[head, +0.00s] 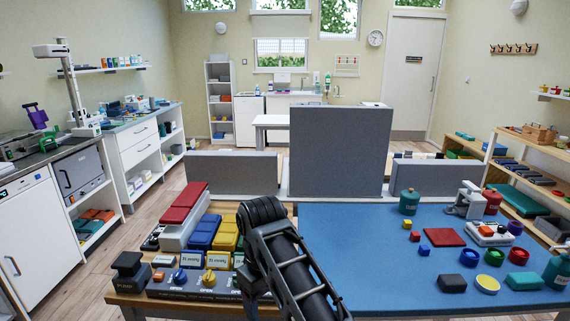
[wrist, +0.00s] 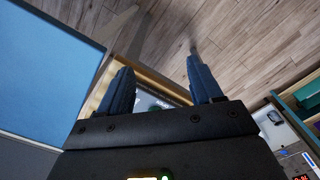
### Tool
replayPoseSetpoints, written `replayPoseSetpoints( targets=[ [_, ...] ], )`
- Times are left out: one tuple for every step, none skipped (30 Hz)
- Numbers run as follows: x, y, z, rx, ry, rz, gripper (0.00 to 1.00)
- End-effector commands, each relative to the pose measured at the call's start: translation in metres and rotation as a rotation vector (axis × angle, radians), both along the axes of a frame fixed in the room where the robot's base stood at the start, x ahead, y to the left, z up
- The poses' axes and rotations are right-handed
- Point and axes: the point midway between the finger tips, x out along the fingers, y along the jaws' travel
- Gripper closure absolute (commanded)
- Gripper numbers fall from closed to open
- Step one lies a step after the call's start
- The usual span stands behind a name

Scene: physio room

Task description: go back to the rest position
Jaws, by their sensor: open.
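My gripper (wrist: 160,75) shows in the wrist view with its two dark fingers spread apart and nothing between them. It is over the table's wooden edge (wrist: 150,78) and the wood floor beyond, with the blue mat (wrist: 50,62) to the left. In the head view my dark arm rises from the bottom middle, in front of the table's left part. The gripper itself cannot be made out there.
The blue mat (head: 345,245) bears a red square (head: 444,237), bottles, pots and small blocks. Left of my arm are red, blue and yellow blocks and a panel with knobs (head: 195,294). Grey screens (head: 340,150) stand behind. Open shelves (head: 525,205) stand right.

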Motion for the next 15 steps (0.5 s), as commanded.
replayPoseSetpoints(
  targets=[
    [-0.001, 0.0, -0.002, 0.001, -0.001, -0.001, 0.35],
    [-0.002, -0.002, -0.006, 0.004, -0.003, -0.004, 0.35],
    [-0.003, -0.002, -0.009, 0.009, -0.009, -0.006, 0.35],
    [-0.004, -0.003, -0.012, 0.012, -0.012, -0.008, 0.35],
    [-0.005, -0.003, -0.015, 0.015, -0.015, -0.01, 0.35],
    [-0.006, -0.004, -0.019, 0.019, -0.019, -0.013, 0.35],
    [-0.007, -0.005, -0.022, 0.021, -0.024, -0.015, 0.35],
    [-0.008, -0.005, -0.025, 0.026, -0.028, -0.017, 0.35],
    [-0.01, -0.007, -0.03, 0.031, -0.033, -0.021, 0.35],
    [-0.011, -0.007, -0.033, 0.035, -0.037, -0.023, 0.35],
    [-0.012, -0.008, -0.037, 0.039, -0.042, -0.026, 0.35],
    [-0.015, -0.01, -0.043, 0.044, -0.048, -0.031, 0.35],
    [-0.016, -0.011, -0.047, 0.049, -0.054, -0.035, 0.35],
    [-0.018, -0.012, -0.052, 0.055, -0.06, -0.039, 0.35],
    [-0.021, -0.014, -0.058, 0.062, -0.068, -0.045, 0.35]
  ],
)
